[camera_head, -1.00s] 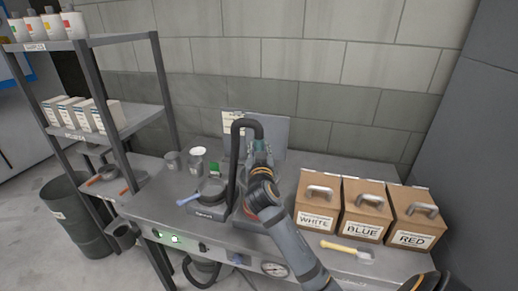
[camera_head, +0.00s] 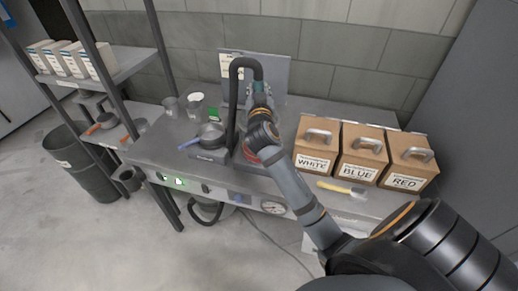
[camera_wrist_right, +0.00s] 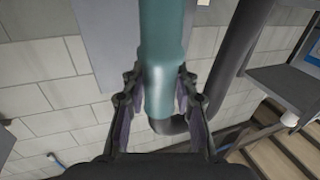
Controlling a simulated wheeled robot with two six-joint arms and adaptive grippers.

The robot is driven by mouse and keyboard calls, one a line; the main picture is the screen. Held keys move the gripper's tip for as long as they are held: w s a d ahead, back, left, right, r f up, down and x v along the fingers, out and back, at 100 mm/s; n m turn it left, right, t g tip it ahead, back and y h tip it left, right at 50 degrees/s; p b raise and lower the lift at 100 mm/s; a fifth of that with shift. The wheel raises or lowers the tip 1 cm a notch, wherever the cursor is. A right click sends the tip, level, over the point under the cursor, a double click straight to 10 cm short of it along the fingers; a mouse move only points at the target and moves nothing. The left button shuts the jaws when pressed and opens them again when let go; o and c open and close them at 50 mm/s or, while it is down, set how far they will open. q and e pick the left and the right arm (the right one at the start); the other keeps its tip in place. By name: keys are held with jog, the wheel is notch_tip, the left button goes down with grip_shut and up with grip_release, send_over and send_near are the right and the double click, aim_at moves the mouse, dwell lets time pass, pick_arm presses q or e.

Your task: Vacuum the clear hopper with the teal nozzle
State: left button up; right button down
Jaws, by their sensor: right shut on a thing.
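The teal nozzle (camera_wrist_right: 162,65) is in my right gripper (camera_wrist_right: 160,100), whose fingers close on its two sides. In the head view the gripper (camera_head: 260,105) is raised over the back middle of the bench, with a little of the teal nozzle (camera_head: 258,87) showing above it. A black hose (camera_head: 233,100) arches from the nozzle and runs down to the bench. I cannot make out the clear hopper; my right arm covers part of the bench there, including most of a red-rimmed base (camera_head: 249,154). My left gripper is not in view.
Boxes marked WHITE (camera_head: 314,163), BLUE (camera_head: 357,170) and RED (camera_head: 407,181) stand to the right. A yellow-handled brush (camera_head: 334,187) lies before them. Left are a pan with a blue handle (camera_head: 209,136) and clear cups (camera_head: 194,107). A shelf rack (camera_head: 110,62) stands far left.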

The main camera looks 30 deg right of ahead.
jog(key=shift+f+b, duration=1.95)
jog(key=shift+f, duration=0.15)
dwell(1.0)
dwell(0.7)
notch_tip(320, 180, up, 18)
jog(key=p, duration=1.4)
dwell(0.5)
